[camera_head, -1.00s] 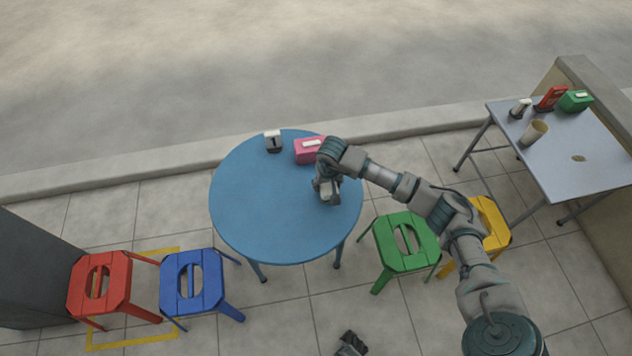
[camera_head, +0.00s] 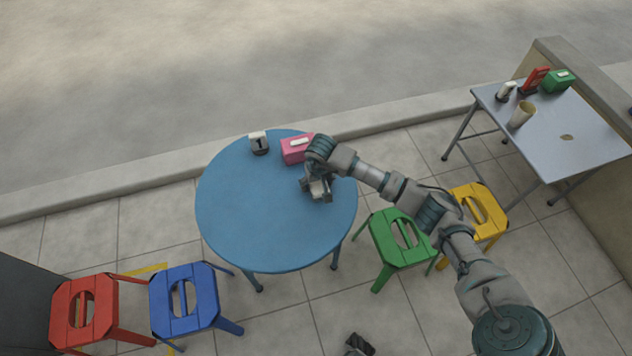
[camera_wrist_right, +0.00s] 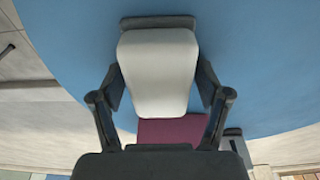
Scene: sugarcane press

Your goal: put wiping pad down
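The wiping pad (camera_wrist_right: 158,72) is a pale, rounded block with a dark edge at its far end. In the right wrist view it sits between the two fingers of my right gripper (camera_wrist_right: 160,84), which press against its sides. In the head view my right gripper (camera_head: 317,190) is over the right part of the round blue table (camera_head: 265,220). The pad is mostly hidden there, and I cannot tell whether it touches the tabletop. A dark part at the bottom edge looks like my left gripper (camera_head: 358,345); its fingers are not clear.
A pink tissue box (camera_head: 297,150) and a number stand (camera_head: 259,143) are at the table's back edge. The table's left and front are clear. Green (camera_head: 390,248), yellow (camera_head: 470,200), blue (camera_head: 185,315) and red (camera_head: 75,330) stools stand around. A grey table (camera_head: 570,125) is at right.

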